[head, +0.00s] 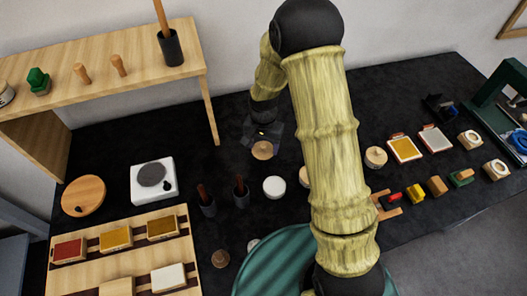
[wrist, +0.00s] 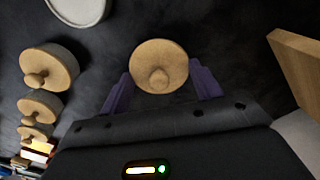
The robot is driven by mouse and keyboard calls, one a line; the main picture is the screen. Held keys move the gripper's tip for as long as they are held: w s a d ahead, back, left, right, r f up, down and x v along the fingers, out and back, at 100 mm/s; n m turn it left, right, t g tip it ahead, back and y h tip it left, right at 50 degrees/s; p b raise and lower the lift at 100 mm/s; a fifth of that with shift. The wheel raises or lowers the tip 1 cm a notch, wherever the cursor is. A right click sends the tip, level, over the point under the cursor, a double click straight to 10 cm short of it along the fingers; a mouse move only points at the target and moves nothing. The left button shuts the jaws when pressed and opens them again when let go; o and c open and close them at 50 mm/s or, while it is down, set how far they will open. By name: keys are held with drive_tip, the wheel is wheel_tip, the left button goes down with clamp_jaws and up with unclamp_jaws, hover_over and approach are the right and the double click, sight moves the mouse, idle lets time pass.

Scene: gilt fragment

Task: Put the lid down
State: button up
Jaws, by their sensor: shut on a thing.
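A round light-wood lid (head: 262,150) with a small knob is at my gripper (head: 264,138), over the dark worktop near the back. In the wrist view the same lid (wrist: 158,56) sits between the two purple fingers of my gripper (wrist: 161,72), knob facing the camera. My gripper is shut on the lid by its sides. I cannot tell how high the lid is above the worktop. A round white pot or dish (head: 274,187) stands in front of it, and its edge shows in the wrist view (wrist: 80,8).
Other knobbed wooden lids on round pots (wrist: 50,68) stand to one side. Two dark cups with handles (head: 207,205) stand left of the white pot. A wooden shelf (head: 105,50) rises at the left, its leg near my gripper.

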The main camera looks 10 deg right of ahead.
sight(263, 153)
drive_tip(key=shift+f+p, duration=0.35)
drive_tip(key=shift+f, duration=1.7)
drive_tip(key=shift+f, duration=0.1)
drive_tip(key=o, duration=1)
drive_tip(key=shift+c, duration=0.2)
wheel_tip(263, 153, up, 12)
drive_tip(key=shift+r+b, duration=0.15)
drive_tip(key=shift+b, duration=0.8)
